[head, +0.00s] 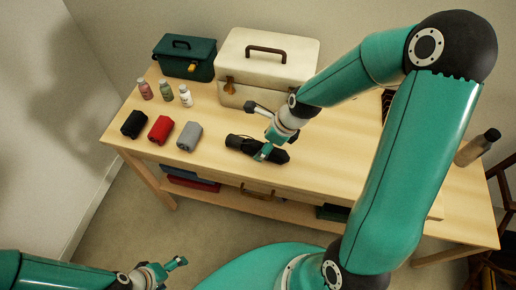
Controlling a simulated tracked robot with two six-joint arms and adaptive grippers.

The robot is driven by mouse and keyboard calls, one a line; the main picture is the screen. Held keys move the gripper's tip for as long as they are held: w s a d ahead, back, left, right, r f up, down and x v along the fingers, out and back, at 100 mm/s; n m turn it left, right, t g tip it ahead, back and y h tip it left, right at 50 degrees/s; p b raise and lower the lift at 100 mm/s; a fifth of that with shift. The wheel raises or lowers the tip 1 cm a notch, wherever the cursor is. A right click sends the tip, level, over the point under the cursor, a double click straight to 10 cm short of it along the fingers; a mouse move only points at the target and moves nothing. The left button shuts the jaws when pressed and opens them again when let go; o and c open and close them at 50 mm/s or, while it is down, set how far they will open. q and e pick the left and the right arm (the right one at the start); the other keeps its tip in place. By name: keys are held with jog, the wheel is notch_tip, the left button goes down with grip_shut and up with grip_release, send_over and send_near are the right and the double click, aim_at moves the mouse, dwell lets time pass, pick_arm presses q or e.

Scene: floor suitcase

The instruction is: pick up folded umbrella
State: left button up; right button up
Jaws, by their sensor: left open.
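The folded umbrella (239,143) is a dark, elongated bundle lying on the wooden table, near its front edge in the middle. My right gripper (264,152) is over the umbrella, with a teal finger against or just above its middle and covering part of it. Whether its fingers are closed on the umbrella cannot be made out. My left gripper (179,268) is open and empty at the lower left, well away from the table and the umbrella.
The wooden table (330,180) also holds a green case (185,60), a cream case (265,65), small bottles (186,97), and black (133,124), red (160,129) and grey (189,137) bundles. A tall bottle (477,149) is at right. Table space right of the umbrella is clear.

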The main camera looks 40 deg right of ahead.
aim_at(261, 146)
jog(key=x, duration=0.5)
jog(key=shift+w+d, duration=0.15)
jog(key=shift+w, duration=0.15)
jog(key=c, duration=1.5)
